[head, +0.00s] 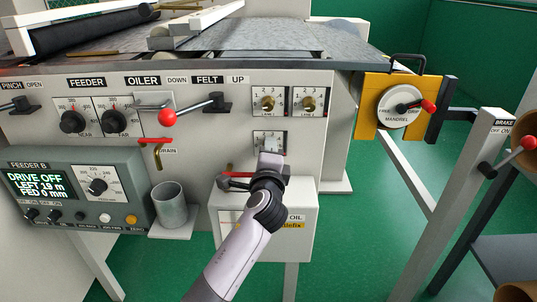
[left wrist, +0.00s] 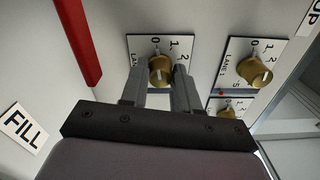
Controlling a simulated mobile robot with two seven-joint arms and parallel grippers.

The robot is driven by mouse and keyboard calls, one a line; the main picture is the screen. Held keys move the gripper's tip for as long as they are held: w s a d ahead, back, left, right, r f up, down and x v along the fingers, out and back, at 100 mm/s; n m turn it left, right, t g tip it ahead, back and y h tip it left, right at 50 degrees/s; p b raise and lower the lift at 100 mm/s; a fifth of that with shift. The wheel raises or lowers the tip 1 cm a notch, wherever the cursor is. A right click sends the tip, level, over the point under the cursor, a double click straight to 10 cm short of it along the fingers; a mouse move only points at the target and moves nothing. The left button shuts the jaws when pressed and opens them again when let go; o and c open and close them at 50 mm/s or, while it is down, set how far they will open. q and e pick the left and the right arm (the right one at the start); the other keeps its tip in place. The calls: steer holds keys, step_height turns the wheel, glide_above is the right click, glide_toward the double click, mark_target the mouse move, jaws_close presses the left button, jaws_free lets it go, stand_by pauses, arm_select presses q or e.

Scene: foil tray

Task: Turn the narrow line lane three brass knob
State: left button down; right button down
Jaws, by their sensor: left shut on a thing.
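The lane three plate (head: 259,136) is the lower of the lane plates on the grey panel, with its brass knob hidden behind my left gripper (head: 271,154) in the head view. In the left wrist view that brass knob (left wrist: 160,66) sits between my two fingers, which are shut on its sides. Its plate shows a printed scale with 0, 1 and 2. The exact pointer setting is hard to read. Two similar brass knobs (head: 267,102) (head: 309,103) sit above it, side by side. My right gripper is not in view.
A red-tipped lever (head: 167,118) is to the left, and a drain handle (head: 157,141) is below it. A red handle (left wrist: 78,40) lies near my fingers in the left wrist view. The oil box (head: 300,200) is below. A yellow mandrel bracket (head: 425,90) is at right.

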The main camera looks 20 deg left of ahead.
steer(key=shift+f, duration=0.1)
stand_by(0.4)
arm_select(q)
steer(key=c, duration=0.8)
jaws_free()
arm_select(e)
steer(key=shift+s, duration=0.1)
